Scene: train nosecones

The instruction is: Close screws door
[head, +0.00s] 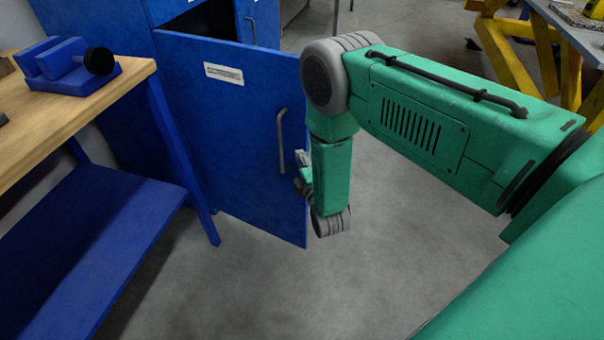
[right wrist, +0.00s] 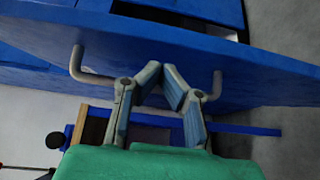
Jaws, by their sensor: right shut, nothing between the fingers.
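The blue cabinet door (head: 235,130) stands swung open from the blue cabinet, with a white label near its top and a grey bar handle (head: 281,140). My right gripper (head: 303,180) is beside the handle, partly hidden by my green wrist. In the right wrist view the gripper (right wrist: 162,70) is shut and empty, its fingertips close to the door face (right wrist: 180,45). The handle's two bent ends (right wrist: 77,65) show on either side of the fingers; its middle is hidden. I cannot tell whether the fingers touch the handle. My left gripper is not in view.
A wooden-topped workbench (head: 125,80) with a blue vise (head: 65,68) and blue lower shelf (head: 90,235) stands at the left, close to the door. A yellow-legged table (head: 495,45) is at the back right. The grey floor (head: 400,240) right of the door is clear.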

